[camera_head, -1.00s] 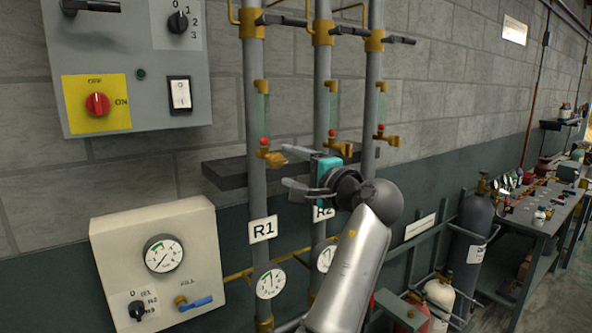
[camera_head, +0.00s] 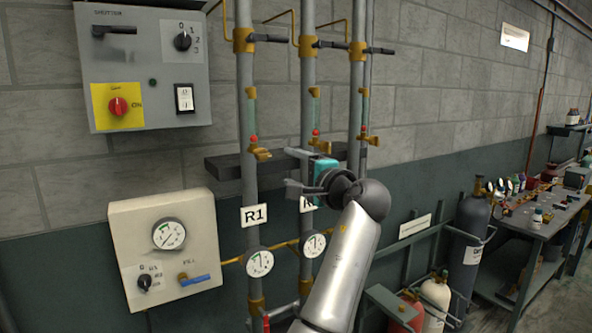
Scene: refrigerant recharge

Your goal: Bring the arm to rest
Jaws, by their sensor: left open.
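My left gripper (camera_head: 294,170) is in front of the vertical pipes, at the height of the dark wall ledge. Its two fingers point left and stand apart, with nothing between them. My silver left arm (camera_head: 343,265) rises from the bottom of the picture and hides the lower part of the right-hand pipe and part of the middle pipe's label. My right gripper does not show.
A grey switch panel (camera_head: 150,60) and a cream gauge box (camera_head: 205,225) hang on the wall at left. Pipe R1 (camera_head: 246,185) stands left of the gripper. A dark ledge (camera_head: 225,167) lies behind. Cylinders (camera_head: 467,245) and a cluttered bench (camera_head: 560,212) stand at right.

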